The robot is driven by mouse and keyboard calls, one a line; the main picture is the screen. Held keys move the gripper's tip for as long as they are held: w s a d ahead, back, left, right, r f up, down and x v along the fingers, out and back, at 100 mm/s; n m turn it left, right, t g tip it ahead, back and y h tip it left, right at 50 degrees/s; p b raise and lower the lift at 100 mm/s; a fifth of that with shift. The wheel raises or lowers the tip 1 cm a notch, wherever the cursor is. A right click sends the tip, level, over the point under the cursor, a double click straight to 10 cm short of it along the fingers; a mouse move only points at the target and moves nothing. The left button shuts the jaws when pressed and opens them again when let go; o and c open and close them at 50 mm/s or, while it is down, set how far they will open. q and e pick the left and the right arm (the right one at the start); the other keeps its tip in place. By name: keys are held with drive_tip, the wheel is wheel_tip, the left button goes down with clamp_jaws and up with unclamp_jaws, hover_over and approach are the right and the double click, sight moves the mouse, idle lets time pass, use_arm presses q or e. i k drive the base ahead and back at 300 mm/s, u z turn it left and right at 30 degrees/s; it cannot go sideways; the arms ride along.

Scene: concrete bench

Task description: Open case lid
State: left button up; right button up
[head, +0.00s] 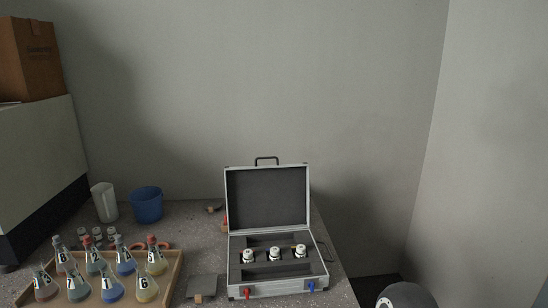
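The silver case (278,280) sits on the concrete bench at the lower middle of the head view. Its lid (267,198) stands up, open, at the back, with a dark lining and a black handle on its top edge. Three white-capped bottles (274,254) stand in a row in the dark inner tray. A red latch (247,292) and a blue latch (310,287) show on the case front. Neither of my grippers shows. A dark rounded part at the bottom right edge seems to be mine.
A wooden tray (171,280) with several numbered flasks stands at the left. Behind it are a blue cup (146,203), a clear beaker (104,202) and small bottles. A grey plate (202,286) lies between tray and case. The bench edge (340,262) runs close to the case's right side.

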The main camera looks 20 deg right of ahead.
sight(265, 198)
drive_tip(key=i, duration=0.85)
drive_tip(key=u, duration=0.05)
